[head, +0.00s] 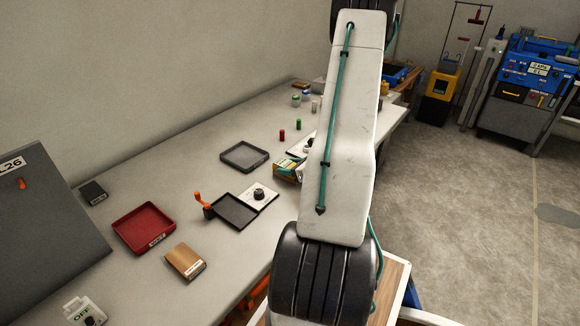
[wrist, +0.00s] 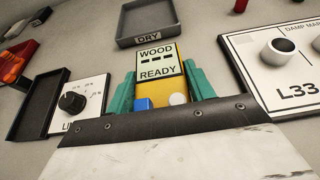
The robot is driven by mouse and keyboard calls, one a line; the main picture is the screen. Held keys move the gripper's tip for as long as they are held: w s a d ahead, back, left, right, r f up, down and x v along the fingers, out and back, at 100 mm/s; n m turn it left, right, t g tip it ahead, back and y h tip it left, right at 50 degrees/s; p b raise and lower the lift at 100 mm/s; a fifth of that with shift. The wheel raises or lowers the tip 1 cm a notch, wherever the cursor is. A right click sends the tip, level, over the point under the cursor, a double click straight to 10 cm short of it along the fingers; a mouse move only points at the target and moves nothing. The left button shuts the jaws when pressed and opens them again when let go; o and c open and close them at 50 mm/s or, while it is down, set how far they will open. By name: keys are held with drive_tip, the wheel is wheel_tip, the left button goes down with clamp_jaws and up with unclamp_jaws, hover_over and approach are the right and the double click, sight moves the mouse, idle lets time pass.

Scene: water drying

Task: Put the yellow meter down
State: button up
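The yellow meter (wrist: 172,88) is in the wrist view, between the two teal fingers of my gripper (wrist: 160,72). The fingers are closed against its sides. Its pale screen reads "WOOD - - - READY", and a blue part and a round white part show below the screen. My gripper and the meter are over the bench; I cannot tell whether the meter touches the surface. In the head view my arm hides much of this area, and a small yellow and teal patch shows at its left edge.
A grey tray (head: 245,156) labelled DRY lies beyond the meter. A black tray (head: 234,211) with a dial card (head: 259,195) lies left, an L33 card (wrist: 270,62) right. A red tray (head: 143,229) and a wood block (head: 185,261) are nearer. Bare bench lies between them.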

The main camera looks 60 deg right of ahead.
drive_tip(key=o, duration=0.3)
drive_tip(key=shift+o, duration=0.2)
